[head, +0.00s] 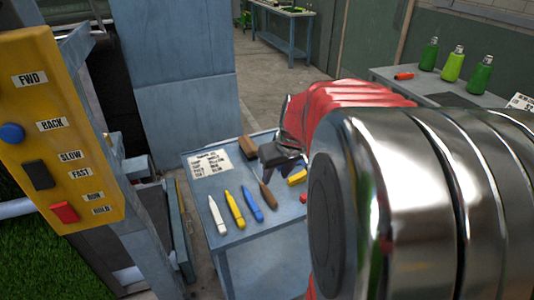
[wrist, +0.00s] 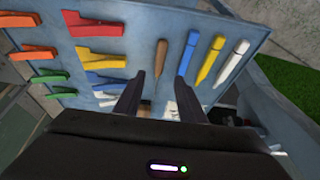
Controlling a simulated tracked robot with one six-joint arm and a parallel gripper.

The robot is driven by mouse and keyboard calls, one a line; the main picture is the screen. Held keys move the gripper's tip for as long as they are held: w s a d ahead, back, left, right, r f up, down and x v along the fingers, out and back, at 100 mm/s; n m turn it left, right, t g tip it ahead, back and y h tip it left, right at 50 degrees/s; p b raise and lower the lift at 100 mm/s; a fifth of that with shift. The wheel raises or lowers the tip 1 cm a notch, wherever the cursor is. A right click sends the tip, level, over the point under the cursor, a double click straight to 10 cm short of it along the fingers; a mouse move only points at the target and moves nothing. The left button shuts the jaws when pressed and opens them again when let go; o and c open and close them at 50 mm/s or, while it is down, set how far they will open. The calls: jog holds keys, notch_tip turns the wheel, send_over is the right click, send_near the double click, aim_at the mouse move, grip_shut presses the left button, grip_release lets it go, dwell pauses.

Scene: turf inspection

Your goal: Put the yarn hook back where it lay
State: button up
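The yarn hook (head: 267,194) appears to be the tool with a brown wooden handle on the blue-grey bench. It lies in a row beside the blue marker (head: 252,203). Its handle also shows in the wrist view (wrist: 161,58), just beyond and between my fingertips. Its thin metal end is not clearly visible. My gripper (head: 277,158) is low over the bench at the tapered end of the handle. In the wrist view my gripper (wrist: 158,78) has its two dark fingers wide apart, with nothing visibly clasped between them.
The bench (head: 230,238) also holds a yellow marker (head: 235,209), a white marker (head: 217,214), a printed card (head: 210,163) and a brown block (head: 248,148). Several coloured pieces (wrist: 95,27) lie at left in the wrist view. A yellow control panel (head: 50,130) stands at left.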

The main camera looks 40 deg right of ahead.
jog(key=s+a+r+n, duration=0.1)
jog(key=s+a, duration=0.2)
jog(key=a, duration=0.5)
jog(key=s+a+r, duration=0.2)
jog(key=s+a, duration=0.2)
jog(key=a, duration=0.4)
jog(key=s+a+r+n+t+y, duration=0.1)
jog(key=s+a, duration=0.3)
jog(key=a, duration=0.4)
jog(key=shift+s+a+r+n, duration=0.2)
jog(key=shift+s+r+n, duration=0.1)
jog(key=shift+r, duration=0.4)
jog(key=shift+d, duration=0.1)
